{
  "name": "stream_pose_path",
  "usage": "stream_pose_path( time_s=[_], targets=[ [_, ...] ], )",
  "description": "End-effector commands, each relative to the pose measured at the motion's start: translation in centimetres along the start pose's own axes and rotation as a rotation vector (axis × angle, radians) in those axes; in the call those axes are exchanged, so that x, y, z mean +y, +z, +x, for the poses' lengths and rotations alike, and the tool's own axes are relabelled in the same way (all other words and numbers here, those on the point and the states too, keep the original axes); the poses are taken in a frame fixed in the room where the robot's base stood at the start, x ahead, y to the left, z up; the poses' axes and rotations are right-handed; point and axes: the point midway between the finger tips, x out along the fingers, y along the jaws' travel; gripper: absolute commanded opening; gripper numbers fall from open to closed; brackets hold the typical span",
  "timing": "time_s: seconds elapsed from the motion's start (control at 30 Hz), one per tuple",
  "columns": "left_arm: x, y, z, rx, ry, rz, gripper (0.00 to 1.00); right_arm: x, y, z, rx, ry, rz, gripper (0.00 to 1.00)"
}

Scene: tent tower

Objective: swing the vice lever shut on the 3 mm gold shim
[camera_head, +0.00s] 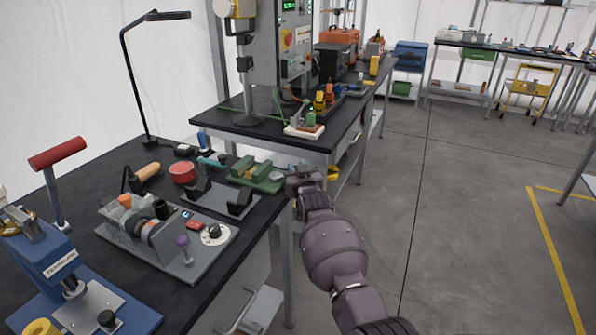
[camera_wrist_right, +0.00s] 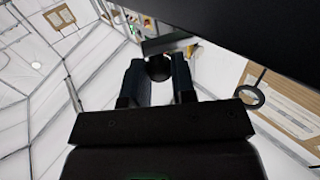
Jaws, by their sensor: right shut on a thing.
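A low green vice (camera_head: 256,174) stands near the far right corner of the near black bench. My right gripper (camera_head: 294,184) is at the bench's right edge, just right of the vice. In the right wrist view, its two dark fingers (camera_wrist_right: 158,82) are shut on a dark round knob (camera_wrist_right: 158,68), which looks like the end of the vice lever. The rest of the lever is hidden or too small to make out. I cannot make out the gold shim. My left gripper is not in view.
A grey bracket fixture (camera_head: 220,198) stands just in front of the vice, and a red round tin (camera_head: 182,172) is to its left. A grey fixture plate (camera_head: 170,235) and a blue press (camera_head: 45,265) are nearer. Open floor (camera_head: 450,220) lies to the right.

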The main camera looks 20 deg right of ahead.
Motion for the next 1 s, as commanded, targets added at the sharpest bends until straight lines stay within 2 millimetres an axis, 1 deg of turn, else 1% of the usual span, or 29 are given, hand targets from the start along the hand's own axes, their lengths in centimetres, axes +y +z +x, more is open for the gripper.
stream_pose_path(
  time_s=[0.13, 0.17, 0.3, 0.33, 0.5, 0.67, 0.77, 0.87, 1.0],
  targets=[
    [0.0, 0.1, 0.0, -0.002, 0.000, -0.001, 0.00, 0.0, -0.1, 0.0, 0.001, 0.000, 0.001, 0.00],
    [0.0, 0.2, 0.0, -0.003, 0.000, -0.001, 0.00, 0.0, -0.1, 0.0, 0.001, 0.000, 0.001, 0.28],
    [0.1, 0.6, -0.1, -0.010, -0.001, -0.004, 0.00, 0.0, -0.1, 0.0, 0.001, 0.000, 0.001, 0.49],
    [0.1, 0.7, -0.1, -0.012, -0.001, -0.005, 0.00, 0.0, -0.1, 0.0, 0.001, 0.000, 0.001, 0.50],
    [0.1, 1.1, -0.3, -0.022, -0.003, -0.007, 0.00, 0.0, -0.1, 0.0, 0.001, 0.000, 0.000, 0.50],
    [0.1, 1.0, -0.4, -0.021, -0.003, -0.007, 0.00, 0.0, -0.1, -0.2, 0.002, 0.000, 0.000, 0.50],
    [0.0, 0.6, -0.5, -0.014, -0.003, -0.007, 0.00, 0.1, -0.2, -0.9, 0.002, 0.001, 0.000, 0.50],
    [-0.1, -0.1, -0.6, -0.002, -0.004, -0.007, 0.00, 0.1, -0.3, -2.0, 0.004, 0.001, 0.001, 0.50],
    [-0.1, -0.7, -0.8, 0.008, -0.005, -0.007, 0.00, 0.1, -0.4, -4.0, 0.004, 0.001, 0.000, 0.50]
  ],
)
